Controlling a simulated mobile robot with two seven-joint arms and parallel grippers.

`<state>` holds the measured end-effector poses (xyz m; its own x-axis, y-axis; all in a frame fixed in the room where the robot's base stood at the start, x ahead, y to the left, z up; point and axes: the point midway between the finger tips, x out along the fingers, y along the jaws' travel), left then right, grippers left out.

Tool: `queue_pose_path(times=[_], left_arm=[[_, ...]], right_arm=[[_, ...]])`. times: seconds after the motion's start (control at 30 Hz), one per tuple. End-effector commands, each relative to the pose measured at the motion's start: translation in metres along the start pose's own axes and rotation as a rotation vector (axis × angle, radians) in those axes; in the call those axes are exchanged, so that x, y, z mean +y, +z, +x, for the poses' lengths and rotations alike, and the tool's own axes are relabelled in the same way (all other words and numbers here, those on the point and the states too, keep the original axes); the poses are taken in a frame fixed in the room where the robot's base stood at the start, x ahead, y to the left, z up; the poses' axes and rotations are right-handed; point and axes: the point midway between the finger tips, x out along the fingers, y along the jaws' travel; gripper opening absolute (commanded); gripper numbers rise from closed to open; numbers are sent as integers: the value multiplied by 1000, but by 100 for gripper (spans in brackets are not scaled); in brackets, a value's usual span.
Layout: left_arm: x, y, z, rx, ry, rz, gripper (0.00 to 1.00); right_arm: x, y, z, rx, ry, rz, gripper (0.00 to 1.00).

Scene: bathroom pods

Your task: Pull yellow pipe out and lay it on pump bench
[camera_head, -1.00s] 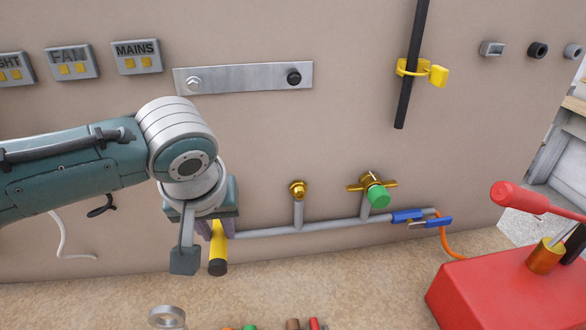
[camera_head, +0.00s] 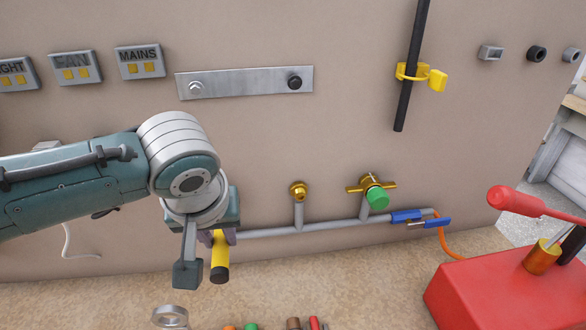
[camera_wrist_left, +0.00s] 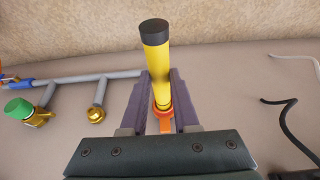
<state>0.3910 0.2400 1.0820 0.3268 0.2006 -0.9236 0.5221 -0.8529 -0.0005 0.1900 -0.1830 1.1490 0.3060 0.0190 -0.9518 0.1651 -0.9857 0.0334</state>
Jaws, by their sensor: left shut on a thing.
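The yellow pipe (camera_head: 219,256) with a black end cap is at the wall end of the grey pipework, its capped end pointing out over the bench. My left gripper (camera_head: 219,238) is shut on it. In the left wrist view the yellow pipe (camera_wrist_left: 157,65) runs between the two purple fingers (camera_wrist_left: 162,90), and an orange ring (camera_wrist_left: 163,109) surrounds its nearer end. Whether that end is still seated in a fitting is unclear. The tan speckled bench top (camera_head: 380,285) lies below; the pipe is above it. My right gripper is not in view.
A grey pipe (camera_head: 330,227) with brass fittings and a green-capped valve (camera_head: 377,198) runs along the wall. A red pump box (camera_head: 480,290) stands at right. A metal ring (camera_head: 170,315) and several small coloured items line the front edge. The bench middle is clear.

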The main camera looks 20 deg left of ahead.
Motion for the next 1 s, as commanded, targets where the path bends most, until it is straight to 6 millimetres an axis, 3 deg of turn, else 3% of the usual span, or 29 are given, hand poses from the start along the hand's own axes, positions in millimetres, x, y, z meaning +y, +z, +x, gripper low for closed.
queue_pose_path(times=[0.37,1.0], left_arm=[[0,1,-1,-1,0,0,0],[0,26,-13,-2,0,1,0]], right_arm=[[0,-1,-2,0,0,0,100],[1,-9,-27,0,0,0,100]])
